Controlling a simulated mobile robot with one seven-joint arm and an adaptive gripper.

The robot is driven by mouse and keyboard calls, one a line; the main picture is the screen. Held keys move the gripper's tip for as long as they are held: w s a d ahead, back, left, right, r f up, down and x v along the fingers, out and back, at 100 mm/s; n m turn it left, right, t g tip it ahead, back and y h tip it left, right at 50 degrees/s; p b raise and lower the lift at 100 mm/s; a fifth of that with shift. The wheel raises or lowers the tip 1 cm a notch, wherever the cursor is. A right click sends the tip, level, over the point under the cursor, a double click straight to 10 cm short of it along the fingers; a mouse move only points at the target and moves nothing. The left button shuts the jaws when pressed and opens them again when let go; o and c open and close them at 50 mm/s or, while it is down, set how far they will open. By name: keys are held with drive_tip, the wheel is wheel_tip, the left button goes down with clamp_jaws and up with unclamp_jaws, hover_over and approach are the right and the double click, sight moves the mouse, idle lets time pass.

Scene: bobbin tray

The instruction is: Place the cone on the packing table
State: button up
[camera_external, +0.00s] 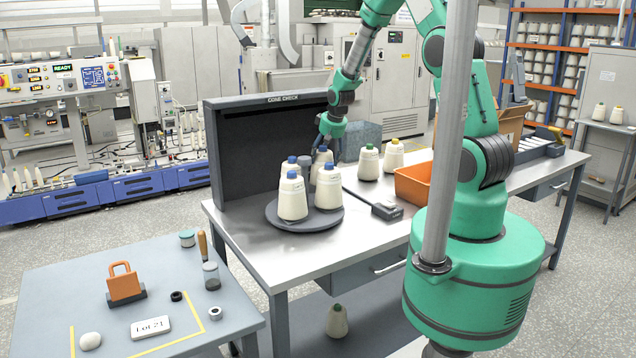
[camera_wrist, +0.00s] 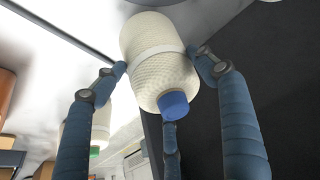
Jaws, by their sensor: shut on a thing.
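The held cone (camera_wrist: 160,60) is cream yarn with a white band and a blue tip; my gripper (camera_wrist: 165,75) has its blue fingers shut around it in the wrist view. In the external view my gripper (camera_external: 326,136) points down over the grey round tray (camera_external: 290,228), and the held cone (camera_external: 321,157) is partly hidden behind other cones. I cannot tell whether its base touches the tray. Several blue-tipped cones (camera_external: 292,198) stand upright on the tray. Which surface is the packing table is not labelled; a grey table (camera_external: 60,290) with yellow tape stands front left.
A black cone check booth (camera_external: 240,150) stands behind the tray on the steel bench (camera_external: 375,238). Green-tipped (camera_external: 369,163) and yellow-tipped (camera_external: 393,155) cones, a small dark device (camera_external: 386,211) and an orange bin (camera_external: 413,184) are to the right. The taped table holds a Lot 21 card (camera_external: 151,327).

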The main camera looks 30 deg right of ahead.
drive_tip(key=shift+d+r+b, duration=0.25)
drive_tip(key=shift+d+b, duration=0.15)
drive_tip(key=shift+d, duration=0.2)
drive_tip(key=s+d+r+m+h+b, duration=0.1)
drive_tip(key=s+d+r+m+b, duration=0.1)
drive_tip(key=d, duration=0.3)
drive_tip(key=s+d+r+m+b, duration=0.2)
drive_tip(key=d+r+b, duration=0.1)
drive_tip(key=d+b, duration=0.1)
drive_tip(key=shift+s+d+h, duration=0.3)
drive_tip(key=shift+d+h, duration=0.1)
drive_tip(key=shift+d, duration=0.5)
wheel_tip(320, 180, down, 6)
drive_tip(key=b, duration=0.2)
drive_tip(key=shift+f, duration=0.1)
drive_tip(key=shift+f+b, duration=0.45)
drive_tip(key=shift+f, duration=1.5)
drive_tip(key=o, duration=2)
drive_tip(key=shift+c, duration=0.2)
